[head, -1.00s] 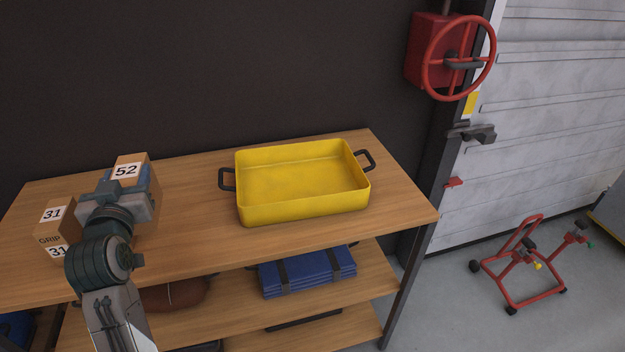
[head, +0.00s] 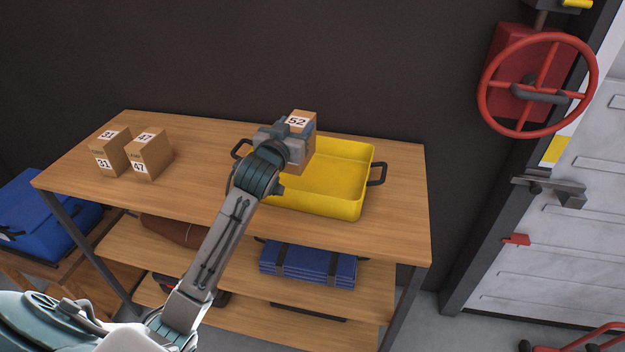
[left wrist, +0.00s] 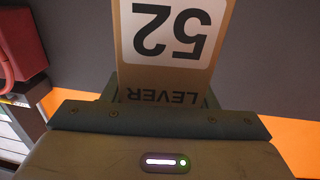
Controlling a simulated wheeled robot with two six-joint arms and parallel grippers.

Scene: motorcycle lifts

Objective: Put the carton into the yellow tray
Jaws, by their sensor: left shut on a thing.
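A brown carton (head: 301,124) with a white label reading 52 is held in my left gripper (head: 298,135). In the left wrist view the carton (left wrist: 170,78) shows the 52 label and the word LEVER upside down, and the gripper (left wrist: 155,105) is shut on it. The yellow tray (head: 347,178) stands on the wooden bench with a black handle at each end. The carton is in front of or above the tray's left part in the head view. Its height over the tray is hard to tell. My arm hides the tray's left front. My right gripper is out of view.
Two other cartons, labelled 31 (head: 113,151) and 47 (head: 149,155), stand at the left of the wooden bench (head: 200,180). Folded blue mats (head: 308,262) lie on the shelf below. A red handwheel (head: 538,84) is on the right. Bench top between cartons and tray is clear.

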